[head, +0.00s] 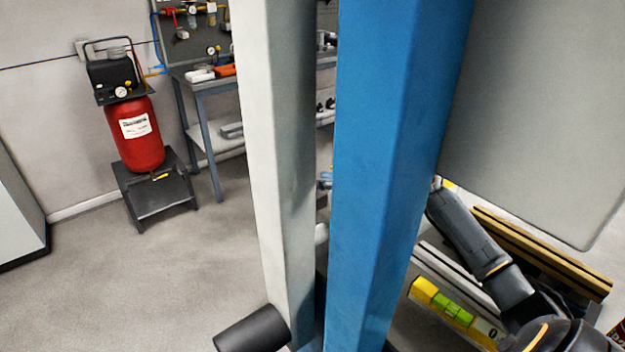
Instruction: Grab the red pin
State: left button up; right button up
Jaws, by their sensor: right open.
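I see no red pin in the head view. My right arm (468,235), black with orange rings, comes in from the lower right and reaches up and left to the edge of the blue post (390,160). The fingers at its end cannot be made out, and the post covers what lies beyond. I see nothing held. My left gripper is not in view.
A pale grey post (270,150) stands left of the blue one, with a black cylinder (252,330) at its foot. A grey panel (540,110) fills the upper right. A yellow-green level (450,308) and wooden beams (540,250) lie at right. The left floor is clear before a red compressor (135,135).

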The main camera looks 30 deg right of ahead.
jog(key=x, duration=0.1)
jog(key=p+x, duration=0.1)
jog(key=x, duration=0.1)
jog(key=shift+w+r+p, duration=0.2)
jog(key=shift+w+p, duration=0.2)
jog(key=shift+w, duration=0.15)
jog(key=shift+w+a+f, duration=0.15)
jog(key=shift+w, duration=0.05)
jog(key=shift+a, duration=0.1)
jog(key=c, duration=1.1)
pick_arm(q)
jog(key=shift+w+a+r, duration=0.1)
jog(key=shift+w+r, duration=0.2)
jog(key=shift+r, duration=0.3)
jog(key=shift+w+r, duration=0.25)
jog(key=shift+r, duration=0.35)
pick_arm(e)
grip_shut()
